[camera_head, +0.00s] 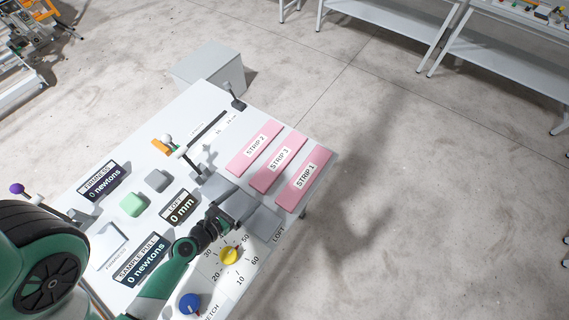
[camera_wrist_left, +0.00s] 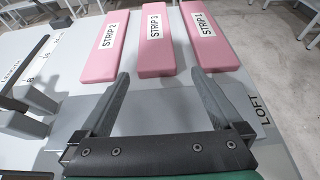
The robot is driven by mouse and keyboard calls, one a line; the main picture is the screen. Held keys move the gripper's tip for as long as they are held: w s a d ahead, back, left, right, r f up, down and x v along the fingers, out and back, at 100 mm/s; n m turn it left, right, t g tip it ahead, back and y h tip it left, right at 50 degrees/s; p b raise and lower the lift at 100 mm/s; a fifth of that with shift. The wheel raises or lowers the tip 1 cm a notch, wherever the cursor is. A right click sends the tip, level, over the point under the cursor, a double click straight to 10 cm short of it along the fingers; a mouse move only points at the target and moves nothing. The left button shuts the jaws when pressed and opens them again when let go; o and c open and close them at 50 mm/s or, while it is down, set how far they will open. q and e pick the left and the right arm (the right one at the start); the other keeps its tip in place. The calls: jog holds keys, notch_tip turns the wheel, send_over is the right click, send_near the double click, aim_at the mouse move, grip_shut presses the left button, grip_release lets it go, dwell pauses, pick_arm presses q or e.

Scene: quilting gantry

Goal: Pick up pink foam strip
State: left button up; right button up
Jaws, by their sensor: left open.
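Three pink foam strips lie side by side on the right part of the white table. They are labelled STRIP 2 (camera_head: 255,149), STRIP 3 (camera_head: 278,163) and STRIP 1 (camera_head: 304,182). In the left wrist view, STRIP 2 (camera_wrist_left: 106,50), STRIP 3 (camera_wrist_left: 156,48) and STRIP 1 (camera_wrist_left: 210,42) lie beyond the fingertips. My left gripper (camera_head: 238,202) is open and empty over grey plates in front of the strips. In the left wrist view its fingers (camera_wrist_left: 160,78) point toward STRIP 3 and STRIP 1, apart from them. My right gripper is not in view.
A post with a black bar (camera_head: 208,131) stands left of the strips. Open floor lies to the right.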

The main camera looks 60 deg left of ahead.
aim_at(263, 178)
pick_arm(q)
jog(key=shift+w+a, duration=0.1)
jog(key=shift+a, duration=0.3)
jog(key=p+x, duration=0.1)
jog(key=x, duration=0.5)
jog(key=shift+w+a, duration=0.15)
jog(key=x, duration=0.5)
jog(key=shift+w+a, duration=0.1)
jog(key=c, duration=1)
